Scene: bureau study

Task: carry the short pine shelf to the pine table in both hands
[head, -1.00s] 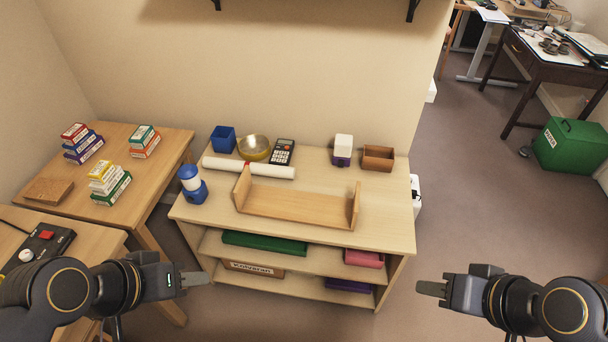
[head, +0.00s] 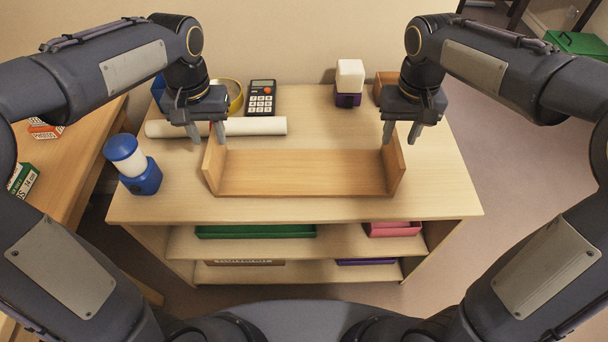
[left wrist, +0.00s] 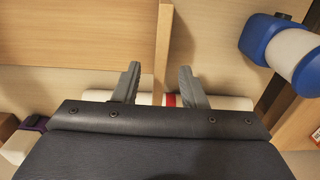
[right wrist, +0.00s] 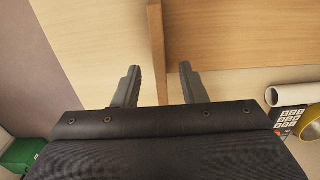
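The short pine shelf (head: 303,173) lies on top of a pale wooden shelf unit (head: 300,208), its two upright ends at left and right. My left gripper (head: 207,133) is open above the left end board (head: 214,165); in the left wrist view that board (left wrist: 164,50) runs between the two fingers. My right gripper (head: 402,133) is open at the right end board (head: 393,166); in the right wrist view the board (right wrist: 156,50) lies between the fingers, nearer the left one. Neither gripper is closed on a board.
A white roll (head: 215,127) lies just behind the shelf. A blue lantern (head: 133,165) stands at left. A calculator (head: 261,98), a yellow-rimmed bowl (head: 233,95) and a white-and-purple block (head: 348,82) are at the back. A wooden table (head: 70,150) with small boxes stands left.

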